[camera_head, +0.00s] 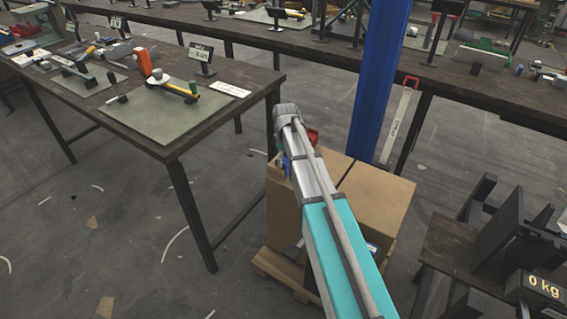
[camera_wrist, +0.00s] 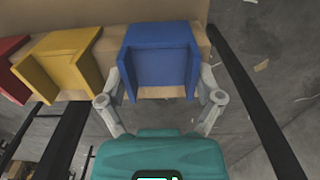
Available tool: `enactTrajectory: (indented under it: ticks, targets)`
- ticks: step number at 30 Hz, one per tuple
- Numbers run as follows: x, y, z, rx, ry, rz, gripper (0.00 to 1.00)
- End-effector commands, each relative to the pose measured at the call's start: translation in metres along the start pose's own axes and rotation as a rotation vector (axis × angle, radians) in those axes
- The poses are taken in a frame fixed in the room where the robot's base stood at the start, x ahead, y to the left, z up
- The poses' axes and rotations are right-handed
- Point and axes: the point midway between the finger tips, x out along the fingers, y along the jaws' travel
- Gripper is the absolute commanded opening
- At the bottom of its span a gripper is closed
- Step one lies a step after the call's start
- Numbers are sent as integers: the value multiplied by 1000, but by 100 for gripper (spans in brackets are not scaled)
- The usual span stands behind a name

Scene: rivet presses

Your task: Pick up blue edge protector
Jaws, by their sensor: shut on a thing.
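The blue edge protector (camera_wrist: 160,62) is an angled piece at the top middle of the wrist view, by the edge of a cardboard box. My gripper (camera_wrist: 163,84) has one finger on each side of it and is shut on it. I cannot tell whether it still touches the box. In the head view a small bit of blue (camera_head: 286,164) shows beside my arm, which hides most of the gripper there.
A yellow edge protector (camera_wrist: 62,62) and a red one (camera_wrist: 12,70) sit left of the blue one. Cardboard boxes (camera_head: 374,205) stand on a wooden pallet (camera_head: 268,265). A workbench (camera_head: 150,139) stands left, a blue post (camera_head: 378,80) behind, a scale display (camera_head: 541,287) right.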

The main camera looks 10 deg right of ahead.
Motion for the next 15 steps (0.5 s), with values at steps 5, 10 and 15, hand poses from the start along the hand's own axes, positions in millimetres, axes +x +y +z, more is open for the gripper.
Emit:
enactTrajectory:
  ticks: [5,10,15]
  targets:
    - [-1,0,0,0,0,0,37]
    - [-6,0,0,0,0,0,37]
    - [-16,0,0,0,0,0,37]
